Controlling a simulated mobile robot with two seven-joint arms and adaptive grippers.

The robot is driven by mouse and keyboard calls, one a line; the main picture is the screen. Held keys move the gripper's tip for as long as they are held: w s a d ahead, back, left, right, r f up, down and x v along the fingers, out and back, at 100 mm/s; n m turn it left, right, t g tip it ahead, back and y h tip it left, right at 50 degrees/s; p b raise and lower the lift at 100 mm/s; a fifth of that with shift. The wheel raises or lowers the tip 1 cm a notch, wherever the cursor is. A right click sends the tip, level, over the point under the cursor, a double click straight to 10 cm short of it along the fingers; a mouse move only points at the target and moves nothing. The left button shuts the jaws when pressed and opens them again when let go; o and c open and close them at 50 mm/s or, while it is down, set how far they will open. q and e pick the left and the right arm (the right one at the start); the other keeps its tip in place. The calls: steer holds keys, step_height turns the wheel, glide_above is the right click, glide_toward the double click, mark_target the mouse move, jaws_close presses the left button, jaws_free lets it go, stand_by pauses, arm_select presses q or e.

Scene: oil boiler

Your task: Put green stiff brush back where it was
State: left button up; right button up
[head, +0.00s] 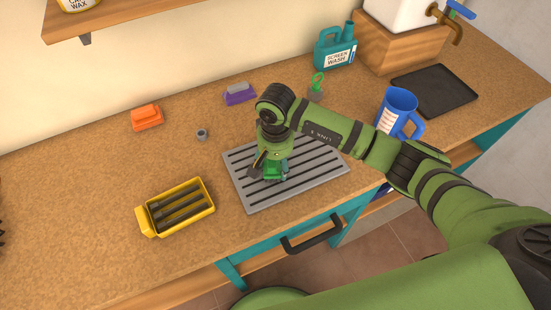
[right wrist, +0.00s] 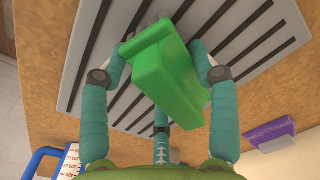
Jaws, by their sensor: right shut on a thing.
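The green stiff brush (head: 275,172) is in my right gripper (head: 268,168), over the grey slatted rack (head: 313,184) in the middle of the counter. In the right wrist view the brush (right wrist: 168,75) sits between the teal fingers, its green body towards the camera. The gripper hides part of it in the head view. I cannot tell whether the brush touches the slats. My left gripper is not in view.
A yellow tray (head: 152,228) with dark bars is left of the rack. An orange brush (head: 146,117), a purple brush (head: 240,94) and a small grey nut (head: 201,134) lie behind. A blue jug (head: 398,107) stands right.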

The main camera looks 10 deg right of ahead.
steer(key=shift+f, duration=0.15)
steer(key=o, duration=1.1)
steer(key=shift+r, duration=0.3)
step_height(320, 180, up, 11)
steer(key=b, duration=0.4)
steer(key=shift+r, duration=0.4)
